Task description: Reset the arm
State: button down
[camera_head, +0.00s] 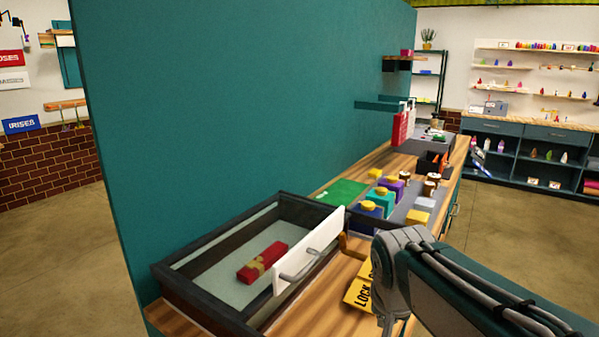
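The arm hides part of the counter's right side.
A dark-framed tray (185,290) with a white handled front (310,250) holds a red box with a gold ribbon (262,262). A yellow lock sign (358,292) is beside the arm. Coloured boxes (384,198) stand behind. A tall teal partition (230,100) borders the counter.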

jog(key=s+f+n+t+y, duration=0.1)
jog(key=s+n, duration=0.3)
jog(key=s, duration=0.9)
jog(key=shift+s+d+f+t, duration=0.3)
jog(key=shift+d+f, duration=0.1)
jog(key=shift+f, duration=0.05)
